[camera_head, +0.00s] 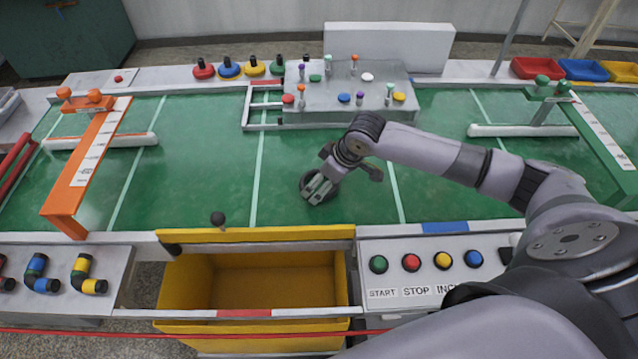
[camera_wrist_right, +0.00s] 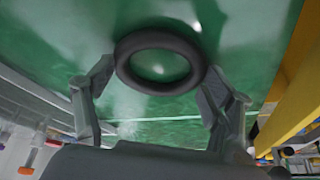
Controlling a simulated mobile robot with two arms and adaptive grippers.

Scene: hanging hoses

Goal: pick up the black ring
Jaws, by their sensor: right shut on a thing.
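The black ring (camera_wrist_right: 160,88) shows in the right wrist view between the two fingers of my right gripper (camera_wrist_right: 159,85). The fingers are shut on the ring from opposite outer sides, and its open middle faces the camera. In the head view the ring (camera_head: 305,180) is a small dark patch, mostly hidden behind my right gripper (camera_head: 318,189), over the middle of the green surface. I cannot tell whether the ring touches the surface. My left gripper is not in view.
A yellow bin (camera_head: 255,285) stands open in front of the green surface (camera_head: 205,180). A button panel (camera_head: 425,275) lies right of it. A grey block with pegs (camera_head: 345,107) stands behind my gripper. An orange gauge (camera_head: 85,165) stands left, a green one (camera_head: 600,130) right.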

